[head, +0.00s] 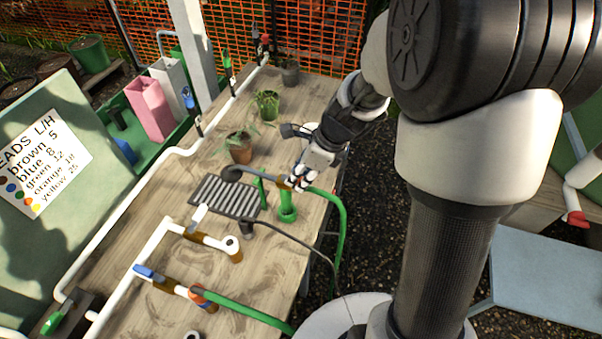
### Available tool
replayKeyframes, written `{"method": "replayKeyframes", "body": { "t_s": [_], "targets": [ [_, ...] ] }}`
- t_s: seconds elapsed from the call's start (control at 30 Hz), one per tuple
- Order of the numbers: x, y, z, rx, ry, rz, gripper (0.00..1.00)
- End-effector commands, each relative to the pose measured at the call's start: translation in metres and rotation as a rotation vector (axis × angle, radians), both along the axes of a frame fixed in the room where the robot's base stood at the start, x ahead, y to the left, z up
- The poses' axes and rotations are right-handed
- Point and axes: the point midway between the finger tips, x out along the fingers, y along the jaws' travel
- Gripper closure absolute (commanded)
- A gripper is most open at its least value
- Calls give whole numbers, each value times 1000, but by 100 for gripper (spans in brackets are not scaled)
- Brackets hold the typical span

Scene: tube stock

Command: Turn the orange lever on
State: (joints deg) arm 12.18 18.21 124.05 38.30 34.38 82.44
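I cannot clearly make out an orange lever. A small orange-brown part (284,181) shows on the grey pipe end right by my gripper; whether it is a lever or a fitting is too small to tell. My gripper (298,183) reaches down from the right over the table's right edge, with its fingertips at or just above this part and the green upright tube (287,207). The fingers are small and partly overlap the fitting, so their opening and any contact are unclear. Another orange ring (199,294) sits on the lower pipe, where a green hose joins.
The wooden table (205,325) also bears a dark slatted grate (228,197), potted plants (240,147), and white pipes with a blue lever (150,272) and a white lever (199,216). A green hose (341,230) and black cable hang over the right edge. A sign (40,160) stands left.

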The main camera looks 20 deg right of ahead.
Motion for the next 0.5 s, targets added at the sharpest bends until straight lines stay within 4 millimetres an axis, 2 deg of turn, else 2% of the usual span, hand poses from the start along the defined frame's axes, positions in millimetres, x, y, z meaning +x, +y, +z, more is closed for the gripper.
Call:
{"method": "replayKeyframes", "body": {
  "t_s": [0.07,0.3,0.5],
  "targets": [
    [0,0,0,0,0,0,83],
    [0,0,0,0,0,0,99],
    [0,0,0,0,0,0,100]
  ]
}}
